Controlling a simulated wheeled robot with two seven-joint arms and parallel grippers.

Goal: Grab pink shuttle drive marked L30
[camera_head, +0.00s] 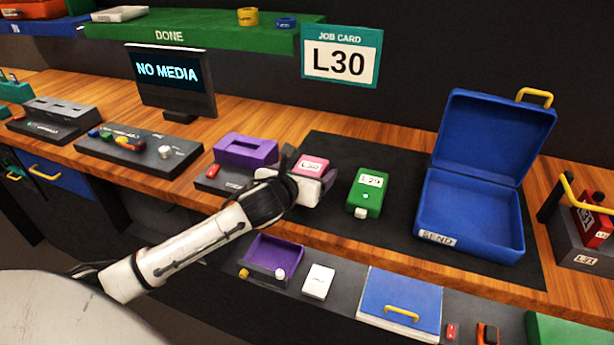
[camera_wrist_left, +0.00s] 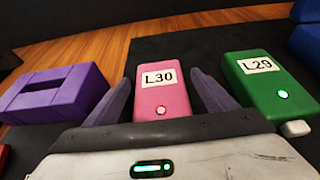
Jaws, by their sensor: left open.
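The pink shuttle drive (camera_wrist_left: 161,92) marked L30 lies on the dark mat, with a red light on its near end. In the head view its top (camera_head: 312,164) shows just beyond my left gripper (camera_head: 300,172), which hides its near part. In the left wrist view my left gripper (camera_wrist_left: 162,100) is open, with one finger on each side of the pink drive. I cannot tell whether the fingers touch it. The green drive (camera_head: 368,193) marked L29 lies to the right of the pink one, close to the right finger; it also shows in the left wrist view (camera_wrist_left: 258,92). My right gripper is not in view.
A purple slotted block (camera_head: 246,150) stands left of the pink drive. An open blue case (camera_head: 470,215) marked SEND stands at the right of the mat. A screen (camera_head: 172,80) reading NO MEDIA and a JOB CARD sign (camera_head: 341,57) reading L30 are behind. Bare mat (camera_head: 400,165) lies before the case.

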